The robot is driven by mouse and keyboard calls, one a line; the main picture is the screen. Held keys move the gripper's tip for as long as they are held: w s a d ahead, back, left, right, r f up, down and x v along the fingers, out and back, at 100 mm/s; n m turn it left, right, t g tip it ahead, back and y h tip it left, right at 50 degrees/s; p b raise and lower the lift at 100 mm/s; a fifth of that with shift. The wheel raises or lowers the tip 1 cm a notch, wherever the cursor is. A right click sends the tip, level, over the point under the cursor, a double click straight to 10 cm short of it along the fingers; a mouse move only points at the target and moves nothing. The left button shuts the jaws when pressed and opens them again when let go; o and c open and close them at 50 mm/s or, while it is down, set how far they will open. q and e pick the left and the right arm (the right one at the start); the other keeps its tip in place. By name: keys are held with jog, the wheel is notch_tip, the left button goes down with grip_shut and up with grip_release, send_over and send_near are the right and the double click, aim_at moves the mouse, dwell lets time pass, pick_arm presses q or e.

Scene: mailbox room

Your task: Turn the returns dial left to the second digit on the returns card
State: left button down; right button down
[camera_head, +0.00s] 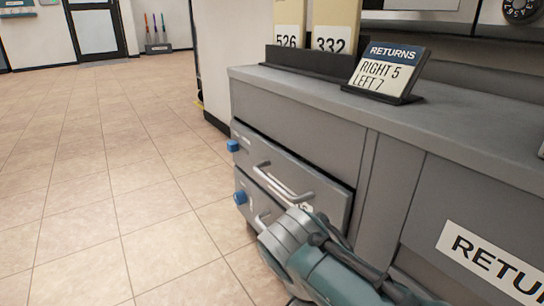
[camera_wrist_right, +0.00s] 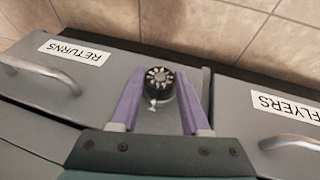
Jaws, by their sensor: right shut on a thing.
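The returns card (camera_head: 383,75) stands on the grey counter in the head view and reads "RIGHT 5" and "LEFT 7". In the right wrist view a round black dial (camera_wrist_right: 158,78) with white marks sits between the labels "RETURNS" and "FLYERS". My right gripper (camera_wrist_right: 160,88) has its two purple fingers on either side of this dial and is shut on it. The digit it points to is too small to read. In the head view my right arm reaches down in front of the drawers, and the dial in its grip is hidden. My left gripper is not in view.
The grey counter (camera_head: 300,88) carries tall cards marked 526 and 332. Below it are drawers with metal handles (camera_head: 283,182) and blue tabs. Another black dial (camera_head: 521,9) is at the top right. The tiled floor on the left is clear.

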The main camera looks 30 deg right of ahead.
jog(key=g+b, duration=0.2)
jog(key=shift+w+f+n+b, duration=0.15)
jog(key=shift+n+b, duration=0.15)
jog(key=shift+c, duration=1.9)
grip_release()
jog(key=shift+d, duration=0.1)
jog(key=p+v, duration=0.4)
jog(key=v, duration=0.6)
